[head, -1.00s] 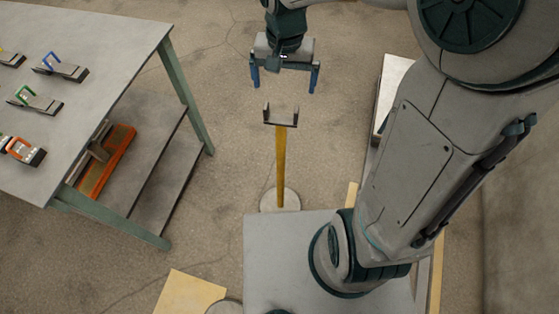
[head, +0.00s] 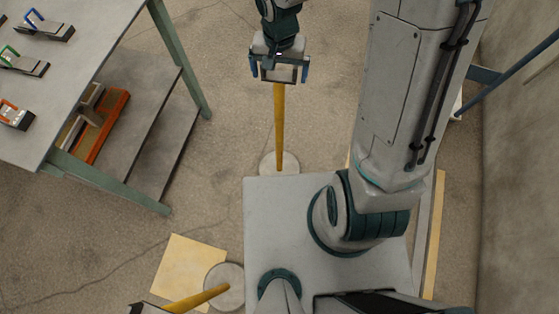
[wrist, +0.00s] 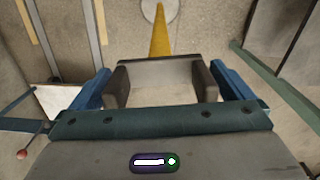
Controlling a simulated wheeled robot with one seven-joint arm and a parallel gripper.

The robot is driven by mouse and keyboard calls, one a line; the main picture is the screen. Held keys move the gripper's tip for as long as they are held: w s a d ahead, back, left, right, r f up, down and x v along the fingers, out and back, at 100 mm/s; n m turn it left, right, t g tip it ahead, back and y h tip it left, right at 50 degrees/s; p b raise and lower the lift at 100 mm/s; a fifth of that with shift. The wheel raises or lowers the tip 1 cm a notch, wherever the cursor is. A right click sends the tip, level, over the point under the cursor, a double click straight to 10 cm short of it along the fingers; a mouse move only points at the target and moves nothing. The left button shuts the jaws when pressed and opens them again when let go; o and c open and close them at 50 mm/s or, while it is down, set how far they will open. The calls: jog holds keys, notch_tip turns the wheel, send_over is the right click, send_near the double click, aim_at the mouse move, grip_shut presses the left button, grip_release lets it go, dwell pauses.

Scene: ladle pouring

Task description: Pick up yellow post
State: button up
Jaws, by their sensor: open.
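The yellow post (head: 279,120) stands upright on a round grey base (head: 279,164) in the head view. A dark U-shaped bracket tops it. My gripper (head: 279,68) is at the bracket, with one blue finger on each side of it. In the wrist view the post (wrist: 160,38) rises to the bracket (wrist: 160,66), which lies between the blue fingers of my gripper (wrist: 165,88). The gripper is open, and a narrow gap shows beside the bracket. Whether either finger touches it is hard to tell.
A second yellow post (head: 198,297) with a round base stands at the lower left, beside a pale yellow floor plate (head: 184,268). A table (head: 95,65) with several handled objects is at the left; an orange box (head: 102,125) sits on its lower shelf. A wall is at the right.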

jog(key=shift+f, duration=0.8)
jog(key=c, duration=1.8)
jog(key=shift+w+r, duration=0.1)
jog(key=shift+r, duration=0.05)
jog(key=shift+c, duration=0.8)
jog(key=shift+r, duration=0.1)
